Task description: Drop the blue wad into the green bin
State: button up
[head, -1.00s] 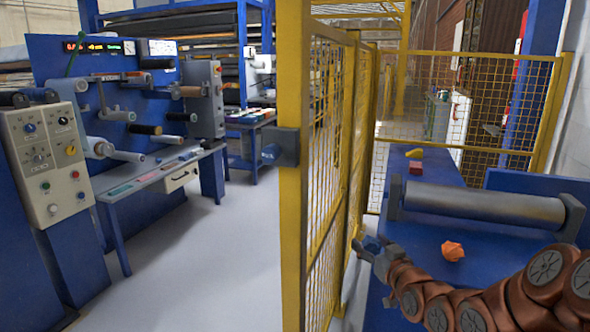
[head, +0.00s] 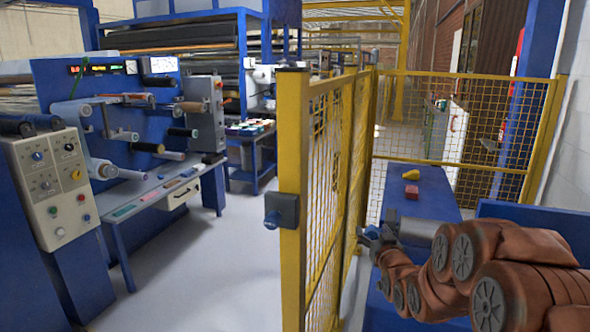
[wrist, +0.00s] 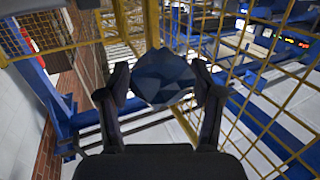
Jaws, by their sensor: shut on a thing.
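In the wrist view the dark blue faceted wad (wrist: 163,72) sits between the two fingertips of my gripper (wrist: 162,82), which is shut on it. The wad is held clear of any surface. In the head view my gripper (head: 374,241) is by the yellow mesh fence, at the left edge of the blue table; the wad is too small there to tell clearly. I cannot make out a green bin in either view.
The yellow mesh fence (head: 292,180) stands left of the blue table (head: 433,192). A yellow lump (head: 410,175) and a red block (head: 411,192) lie on the table's far part. My arm covers much of the near part. Open floor (head: 225,260) lies left of the fence.

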jog(key=shift+m+h, duration=0.3)
jog(key=shift+h, duration=0.3)
jog(key=w+a+r+p, duration=0.1)
jog(key=r+p, duration=0.1)
jog(key=r, duration=0.1)
jog(key=w+r+p, duration=0.1)
jog(key=r, duration=0.2)
jog(key=w+a+r+p, duration=0.1)
jog(key=r+p, duration=0.1)
jog(key=r, duration=0.2)
jog(key=shift+w+a+r+p, duration=0.1)
jog(key=shift+a+p, duration=0.2)
jog(key=shift+w+a+r, duration=0.2)
jog(key=shift+a+r, duration=0.1)
jog(key=shift+r, duration=0.1)
